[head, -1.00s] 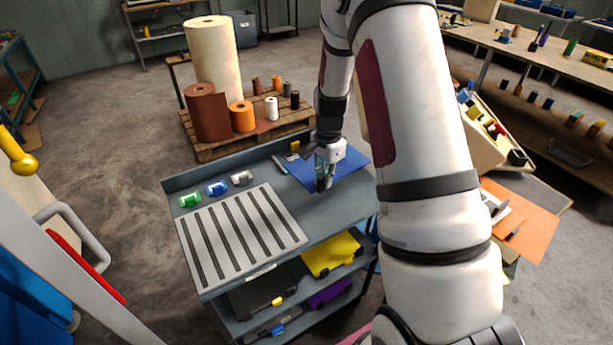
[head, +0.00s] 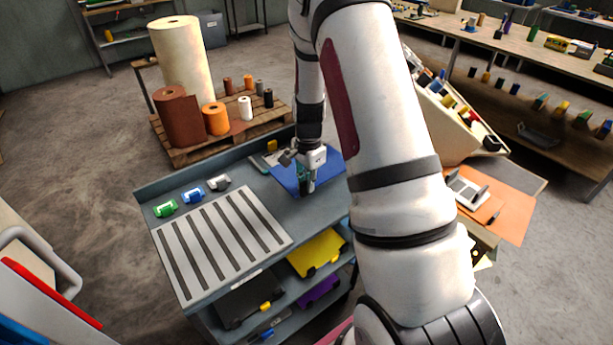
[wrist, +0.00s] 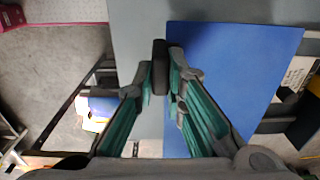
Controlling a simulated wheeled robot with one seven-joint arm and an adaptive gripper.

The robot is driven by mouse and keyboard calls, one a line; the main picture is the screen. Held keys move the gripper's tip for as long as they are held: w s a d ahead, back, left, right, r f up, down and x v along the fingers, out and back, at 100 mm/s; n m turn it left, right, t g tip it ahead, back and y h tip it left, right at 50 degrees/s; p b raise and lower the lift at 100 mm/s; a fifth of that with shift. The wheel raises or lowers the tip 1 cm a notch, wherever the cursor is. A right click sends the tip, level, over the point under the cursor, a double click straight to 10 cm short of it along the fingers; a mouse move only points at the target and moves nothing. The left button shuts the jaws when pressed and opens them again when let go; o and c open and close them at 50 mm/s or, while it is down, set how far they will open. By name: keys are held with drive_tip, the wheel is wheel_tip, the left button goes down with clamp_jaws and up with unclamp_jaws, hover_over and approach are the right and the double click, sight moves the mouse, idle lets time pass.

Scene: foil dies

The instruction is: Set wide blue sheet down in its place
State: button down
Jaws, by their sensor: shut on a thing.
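The wide blue sheet (head: 328,167) lies flat at the right end of the top of the grey cart (head: 240,172). Whether it rests on the cart top or is just above it, I cannot tell. My gripper (head: 306,188) points down at the sheet's left part. In the wrist view the fingertips of my gripper (wrist: 166,62) are closed together on the left edge of the blue sheet (wrist: 235,75), which spreads to the right. My fingers hide part of that edge.
A slotted light panel (head: 222,238) and green, blue and grey small holders (head: 192,195) occupy the cart's left. Yellow (head: 316,252) and purple (head: 318,290) sheets lie on lower shelves. A pallet with rolls (head: 215,135) stands behind. An orange sheet (head: 515,212) lies at right.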

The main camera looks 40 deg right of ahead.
sight(308, 194)
drive_tip(key=shift+f+b, duration=1.1)
drive_tip(key=shift+f, duration=3.15)
drive_tip(key=c, duration=1.6)
unclamp_jaws()
drive_tip(key=shift+o, duration=0.2)
wheel_tip(308, 194, up, 12)
drive_tip(key=shift+s, duration=0.15)
drive_tip(key=shift+a+r, duration=0.2)
drive_tip(key=shift+r, duration=0.15)
drive_tip(key=s+a+r+n+t, duration=0.2)
drive_tip(key=a+r+n, duration=0.3)
drive_tip(key=r, duration=0.6)
drive_tip(key=s+a+r+n+t, duration=0.1)
drive_tip(key=s+a+r+n, duration=0.5)
drive_tip(key=s, duration=0.3)
drive_tip(key=s+a+r+n+t, duration=0.2)
drive_tip(key=s+a+r+n, duration=0.4)
drive_tip(key=s+r, duration=0.3)
drive_tip(key=shift+a+n, duration=0.3)
